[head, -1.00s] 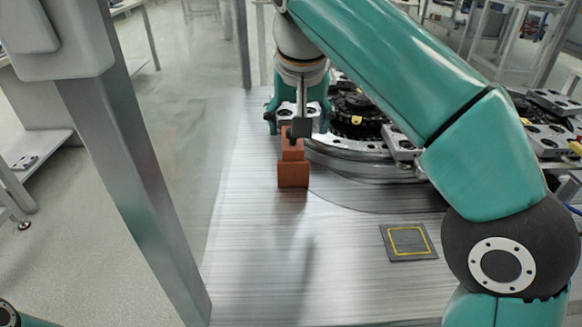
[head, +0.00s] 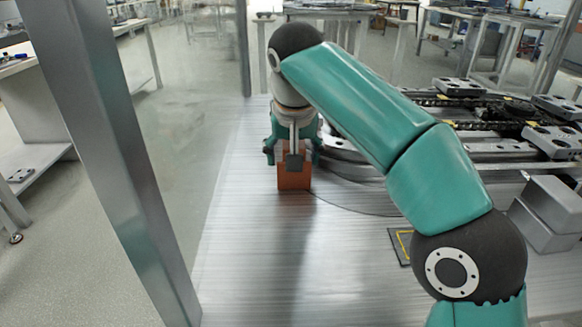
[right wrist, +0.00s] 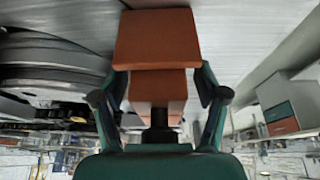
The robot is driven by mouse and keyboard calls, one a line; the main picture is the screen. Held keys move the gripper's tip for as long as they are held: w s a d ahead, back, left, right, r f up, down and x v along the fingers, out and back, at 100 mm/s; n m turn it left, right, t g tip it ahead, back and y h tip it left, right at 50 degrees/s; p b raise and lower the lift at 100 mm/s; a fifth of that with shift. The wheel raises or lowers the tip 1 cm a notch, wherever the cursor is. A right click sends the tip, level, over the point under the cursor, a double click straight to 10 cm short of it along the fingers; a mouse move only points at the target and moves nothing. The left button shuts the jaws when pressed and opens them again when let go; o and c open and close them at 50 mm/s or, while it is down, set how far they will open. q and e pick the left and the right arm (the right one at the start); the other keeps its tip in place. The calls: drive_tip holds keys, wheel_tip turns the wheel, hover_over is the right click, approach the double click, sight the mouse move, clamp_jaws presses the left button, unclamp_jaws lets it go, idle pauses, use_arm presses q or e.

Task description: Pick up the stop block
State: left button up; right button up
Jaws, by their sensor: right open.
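The stop block (head: 294,180) is an orange-brown stepped block standing on the metal table, left of the ring track. In the right wrist view the stop block (right wrist: 157,40) shows a wide part and a narrower part. My right gripper (head: 293,152) is over the block's upper part and hides it in the head view. In the right wrist view my right gripper (right wrist: 158,92) is open, with one finger on each side of the narrower part. I cannot tell whether the fingers touch it. My left gripper is out of view.
The ring track (head: 470,125) lies just right of the block. A dark pad with a yellow outline (head: 399,246) is partly hidden by my right arm. Grey boxes (head: 548,215) stand at the right. A metal post (head: 110,160) rises at the left. The table's front left is clear.

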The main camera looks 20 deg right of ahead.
clamp_jaws()
drive_tip(key=shift+r, duration=0.15)
drive_tip(key=shift+r, duration=0.1)
idle(0.4)
